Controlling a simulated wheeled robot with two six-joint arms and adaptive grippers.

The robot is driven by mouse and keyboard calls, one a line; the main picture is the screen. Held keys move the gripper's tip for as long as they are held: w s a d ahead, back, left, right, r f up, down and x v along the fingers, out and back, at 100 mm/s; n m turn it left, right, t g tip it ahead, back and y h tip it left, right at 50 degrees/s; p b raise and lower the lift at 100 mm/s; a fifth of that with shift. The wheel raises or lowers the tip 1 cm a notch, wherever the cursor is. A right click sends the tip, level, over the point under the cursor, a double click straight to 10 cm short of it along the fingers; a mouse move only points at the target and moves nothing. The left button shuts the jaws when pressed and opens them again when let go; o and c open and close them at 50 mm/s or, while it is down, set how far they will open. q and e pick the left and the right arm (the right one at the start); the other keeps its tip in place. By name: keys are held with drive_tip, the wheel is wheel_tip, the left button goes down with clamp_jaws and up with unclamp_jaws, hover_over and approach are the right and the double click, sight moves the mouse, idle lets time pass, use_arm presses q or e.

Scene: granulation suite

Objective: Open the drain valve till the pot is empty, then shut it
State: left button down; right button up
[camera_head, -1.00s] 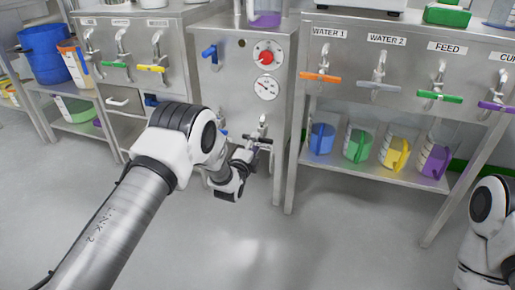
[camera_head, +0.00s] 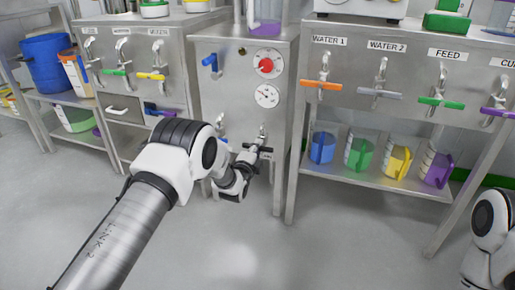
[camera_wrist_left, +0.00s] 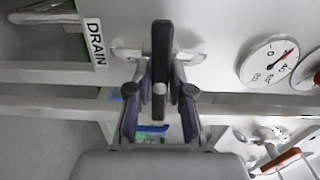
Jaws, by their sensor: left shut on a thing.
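The drain valve is low on the front of the steel cabinet (camera_head: 230,107). Its black handle (camera_head: 257,148) lies about level in the head view. In the wrist view the handle (camera_wrist_left: 162,40) is a dark bar between my fingers, beside the DRAIN label (camera_wrist_left: 95,42). My left gripper (camera_head: 246,160) is shut on this handle; it also shows in the wrist view (camera_wrist_left: 160,75). A clear vessel with purple liquid (camera_head: 265,28) stands on the cabinet top, cut off by the picture edge. My right gripper is out of view.
A red knob (camera_head: 266,66), a gauge (camera_head: 267,95) and a blue handle (camera_head: 209,60) are on the cabinet front. On the right, a bench has taps with orange (camera_head: 323,85), grey and green handles above a shelf of jugs. The floor in front is clear.

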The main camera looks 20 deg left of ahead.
use_arm(q)
drive_tip(key=n+p, duration=0.2)
drive_tip(key=n, duration=0.1)
drive_tip(key=shift+r+n, duration=0.15)
drive_tip(key=shift+n, duration=0.15)
drive_tip(key=n+p, duration=0.2)
drive_tip(key=n, duration=0.2)
drive_tip(key=shift+p, duration=0.35)
drive_tip(key=n+p, duration=0.1)
drive_tip(key=n, duration=0.4)
drive_tip(key=n+p, duration=0.1)
drive_tip(key=n, duration=0.4)
drive_tip(key=shift+p, duration=0.3)
drive_tip(key=shift+f, duration=0.2)
drive_tip(key=c, duration=1)
unclamp_jaws()
drive_tip(key=shift+c, duration=0.2)
